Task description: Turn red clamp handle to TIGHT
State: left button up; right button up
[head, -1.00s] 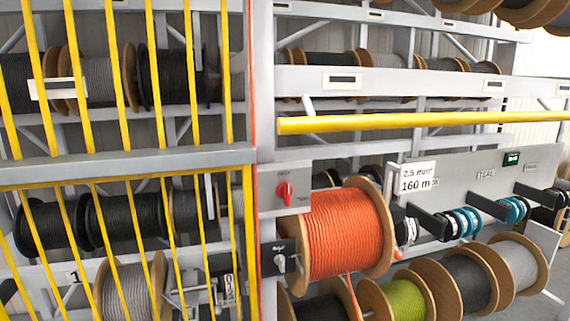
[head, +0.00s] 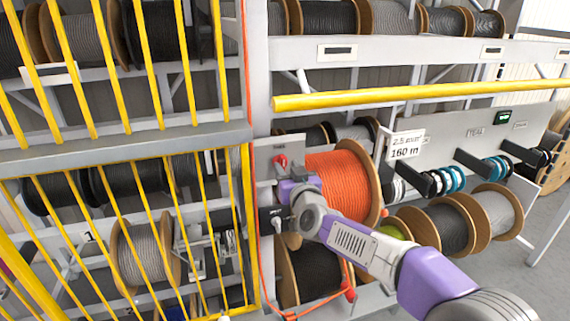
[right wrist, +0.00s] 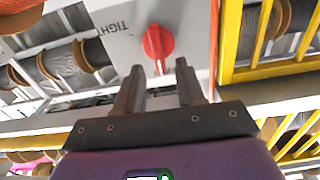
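The red clamp handle (head: 281,160) is on a grey plate on the rack's upright, left of the orange cable reel (head: 345,185). In the right wrist view the red handle (right wrist: 157,42) stands roughly upright in the picture. The word TIGHT reads upside down on the plate to its left. My right gripper (right wrist: 160,72) is open and empty. In the head view my right arm covers part of the plate and reel. My left gripper is not in view.
A black switch box (head: 270,220) sits below the plate. A yellow bar (head: 420,95) crosses above, and yellow fence bars (head: 245,220) stand at left. An orange cable (head: 266,285) hangs below. More reels (head: 450,228) stand at right.

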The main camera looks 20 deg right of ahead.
jog(key=shift+w, duration=1.1)
grip_shut()
jog(key=shift+d+f+m+b, duration=0.3)
jog(key=shift+m+b, duration=1.45)
jog(key=shift+m, duration=2.2)
jog(key=shift+d+f+m+b, duration=0.1)
jog(key=shift+f+m+b, duration=0.35)
jog(key=shift+m+b, duration=2.4)
jog(key=shift+d+f+m+b, duration=0.2)
jog(key=shift+f+m+b, duration=0.35)
jog(key=shift+m, duration=4.45)
jog(key=shift+r, duration=0.15)
